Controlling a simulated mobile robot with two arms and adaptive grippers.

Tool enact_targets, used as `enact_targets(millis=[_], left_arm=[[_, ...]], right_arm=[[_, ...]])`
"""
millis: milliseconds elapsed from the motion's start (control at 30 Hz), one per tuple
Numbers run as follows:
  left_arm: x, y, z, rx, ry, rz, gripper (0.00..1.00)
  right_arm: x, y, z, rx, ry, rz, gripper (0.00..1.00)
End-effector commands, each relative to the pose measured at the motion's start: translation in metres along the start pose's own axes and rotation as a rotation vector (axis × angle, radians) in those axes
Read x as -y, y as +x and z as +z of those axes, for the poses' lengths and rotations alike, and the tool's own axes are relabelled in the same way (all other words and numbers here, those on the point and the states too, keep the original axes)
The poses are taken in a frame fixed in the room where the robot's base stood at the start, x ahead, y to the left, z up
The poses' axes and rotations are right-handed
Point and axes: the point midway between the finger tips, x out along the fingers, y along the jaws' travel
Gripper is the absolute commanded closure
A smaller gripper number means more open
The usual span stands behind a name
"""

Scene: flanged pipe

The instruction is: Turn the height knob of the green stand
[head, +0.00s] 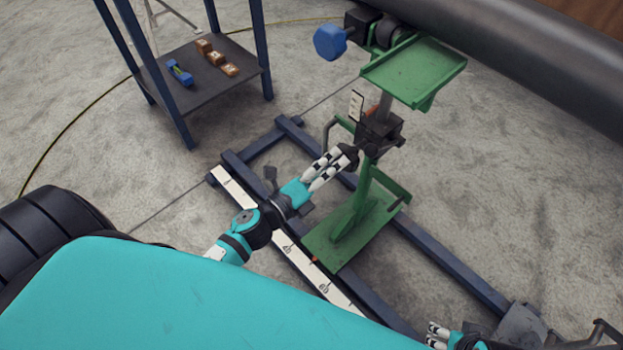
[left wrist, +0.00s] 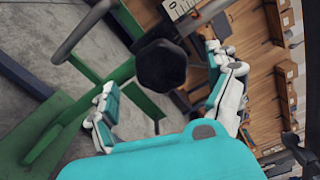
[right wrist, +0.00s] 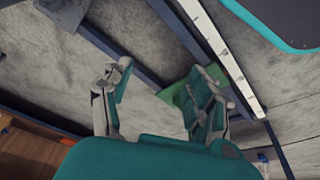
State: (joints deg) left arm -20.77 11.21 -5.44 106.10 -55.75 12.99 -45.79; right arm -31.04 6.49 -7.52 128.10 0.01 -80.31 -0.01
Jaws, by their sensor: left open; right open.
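The green stand (head: 415,72) stands on a blue floor frame, with a flat tray on top, a post and a green base plate. Its black knob (left wrist: 160,66) is in the left wrist view, between and beyond the open fingers of my left gripper (left wrist: 165,80). In the head view my left gripper (head: 347,160) points at the black block on the stand's post, and its fingertips hide most of the knob. Whether they touch it I cannot tell. My right gripper (head: 438,334) is low at the bottom right, away from the stand; in the right wrist view (right wrist: 160,85) it is open and empty.
A large dark pipe (head: 520,45) runs across the upper right. A blue knob (head: 330,42) sits beside the stand's top. A blue-legged table (head: 205,90) with small boxes stands at upper left. A white ruler strip (head: 290,245) lies along the blue frame (head: 450,265).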

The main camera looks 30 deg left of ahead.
Motion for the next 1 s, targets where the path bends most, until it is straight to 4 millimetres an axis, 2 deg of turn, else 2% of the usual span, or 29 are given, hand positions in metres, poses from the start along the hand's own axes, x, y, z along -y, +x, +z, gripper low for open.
enact_targets(millis=[33,100,333,500,833,933,1000], left_arm=[[-0.001,-0.013,-0.001,0.000,-0.004,0.004,0.11],[-0.001,-0.028,-0.001,0.000,-0.003,0.003,0.11],[0.000,-0.062,-0.001,0.000,-0.003,0.001,0.11],[0.000,-0.070,0.000,0.000,0.000,0.000,0.11],[0.001,-0.071,-0.001,-0.002,-0.026,-0.001,0.11],[0.002,-0.075,-0.003,-0.011,-0.173,0.000,0.11],[0.003,-0.080,-0.005,-0.020,-0.370,0.001,0.11]], right_arm=[[0.000,0.000,0.000,0.001,0.000,0.001,0.42],[0.000,0.000,0.001,0.001,0.000,0.001,0.42],[-0.001,0.000,0.001,0.002,0.000,0.001,0.42],[-0.001,0.000,0.001,0.002,0.000,0.001,0.42],[-0.001,0.001,0.001,0.002,0.000,0.002,0.42],[0.000,0.017,0.004,0.017,-0.002,0.000,0.42],[0.001,0.035,0.010,0.029,-0.004,-0.002,0.42]])
